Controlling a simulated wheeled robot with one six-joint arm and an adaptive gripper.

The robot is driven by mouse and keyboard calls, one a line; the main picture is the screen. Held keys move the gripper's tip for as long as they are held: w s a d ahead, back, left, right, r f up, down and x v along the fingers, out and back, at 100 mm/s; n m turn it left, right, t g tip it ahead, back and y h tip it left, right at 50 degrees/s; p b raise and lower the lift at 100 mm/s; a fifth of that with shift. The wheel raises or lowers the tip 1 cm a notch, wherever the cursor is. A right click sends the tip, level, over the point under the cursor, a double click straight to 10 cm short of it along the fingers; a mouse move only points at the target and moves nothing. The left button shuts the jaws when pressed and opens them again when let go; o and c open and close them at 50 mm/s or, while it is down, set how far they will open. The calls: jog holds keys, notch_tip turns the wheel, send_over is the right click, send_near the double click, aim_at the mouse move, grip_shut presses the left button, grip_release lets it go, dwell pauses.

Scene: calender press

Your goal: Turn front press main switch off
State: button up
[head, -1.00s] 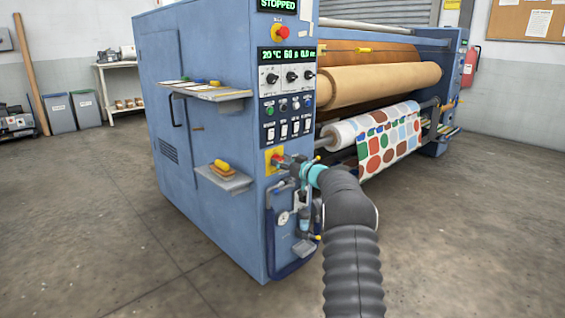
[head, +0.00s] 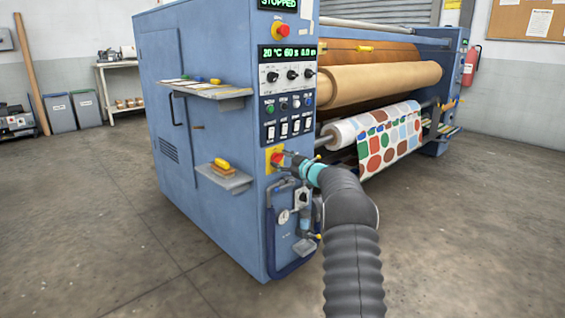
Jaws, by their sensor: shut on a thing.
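The front press main switch is a red knob on a yellow plate (head: 271,153), low on the front face of the blue press cabinet (head: 225,205). My gripper (head: 282,157) is at the switch, its fingers shut on the red knob, which they partly cover. The knob's exact angle is hard to make out at this size. The display at the top (head: 277,4) reads STOPPED, and the lower display (head: 285,53) is lit with 20 °C, 60 s and 0.0 m.
A red emergency button (head: 279,30) and rows of knobs and switches (head: 286,120) sit above. A small shelf with a yellow-handled brush (head: 222,166) juts out at left. A gauge and hoses (head: 284,216) hang just below. The floor in front is open.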

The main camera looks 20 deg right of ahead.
jog(key=n+b, duration=0.1)
jog(key=n, duration=0.2)
jog(key=n+b, duration=0.2)
jog(key=n, duration=0.1)
jog(key=shift+a+f, duration=0.1)
jog(key=shift+f, duration=0.1)
jog(key=n+b, duration=0.3)
jog(key=n, duration=0.3)
dwell(0.5)
jog(key=o, duration=1.2)
jog(key=shift+c, duration=0.2)
jog(key=shift+s, duration=0.15)
jog(key=v, duration=1.1)
jog(key=shift+s, duration=0.35)
